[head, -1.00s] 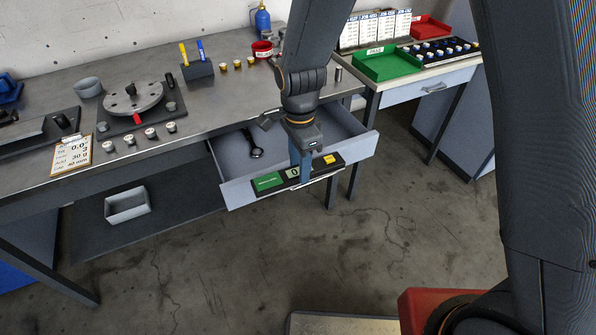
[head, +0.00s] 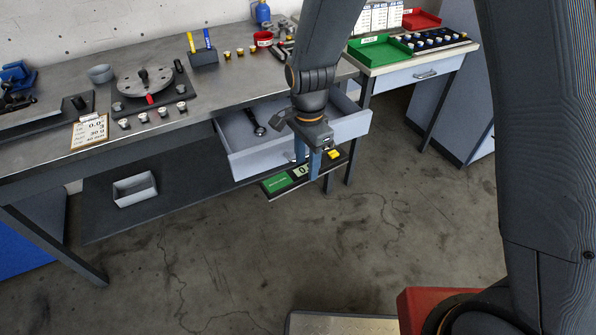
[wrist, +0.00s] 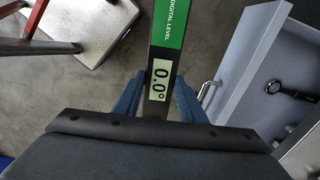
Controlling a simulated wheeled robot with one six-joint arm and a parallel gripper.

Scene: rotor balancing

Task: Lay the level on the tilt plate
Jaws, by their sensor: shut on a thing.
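My gripper (head: 314,168) is shut on the digital level (head: 277,184), a long dark bar with a green label, a display and a yellow patch. The level also shows in the wrist view (wrist: 171,30), where its display reads 0.0° between my fingers (wrist: 158,98). I hold it in the air just in front of the open drawer, clear of the bench top. On the bench, a round grey disc (head: 132,86) sits on a dark plate (head: 163,108). A dark slab with a knob (head: 45,122) lies farther left. I cannot tell which is the tilt plate.
The open drawer (head: 262,161) juts out from the bench and holds a wrench (head: 254,122). Small weights (head: 142,118) and a clipboard (head: 90,131) line the bench's front edge. A green tray (head: 380,50) stands on the right table.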

